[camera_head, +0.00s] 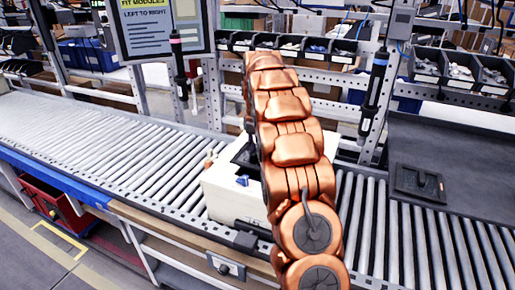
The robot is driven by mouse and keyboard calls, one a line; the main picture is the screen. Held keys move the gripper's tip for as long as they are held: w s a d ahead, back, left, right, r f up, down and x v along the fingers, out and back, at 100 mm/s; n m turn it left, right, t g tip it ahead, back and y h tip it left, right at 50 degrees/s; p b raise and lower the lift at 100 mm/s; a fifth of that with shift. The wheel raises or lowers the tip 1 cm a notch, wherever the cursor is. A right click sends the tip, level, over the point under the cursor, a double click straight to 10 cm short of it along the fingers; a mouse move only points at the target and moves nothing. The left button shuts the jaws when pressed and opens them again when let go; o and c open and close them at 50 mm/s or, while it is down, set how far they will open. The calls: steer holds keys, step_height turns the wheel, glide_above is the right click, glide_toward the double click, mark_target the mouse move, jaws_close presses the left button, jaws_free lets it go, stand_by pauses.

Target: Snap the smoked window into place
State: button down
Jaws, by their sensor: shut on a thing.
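A white housing (228,195) stands on the roller conveyor in the middle, largely covered by my copper-coloured arm. A dark flat piece (245,157) shows at the housing's top, just left of my arm. It may be the smoked window or part of my gripper; I cannot tell which. My gripper is hidden behind my arm, so its hold and its contact with the housing do not show. A small blue spot (242,181) is on the housing.
A dark mat (455,150) at the right carries a black rectangular frame or holder (418,184). Hanging screwdrivers (375,92) (179,65) and a rack of small bins (300,45) stand behind the conveyor (90,140). The rollers at left are clear.

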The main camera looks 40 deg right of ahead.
mark_target(256, 158)
steer(key=shift+f, duration=1.9)
steer(key=shift+b, duration=0.35)
steer(key=shift+w+f+b, duration=0.1)
steer(key=shift+f+b, duration=0.65)
steer(key=shift+f, duration=0.05)
stand_by(1.5)
steer(key=c, duration=1)
jaws_free()
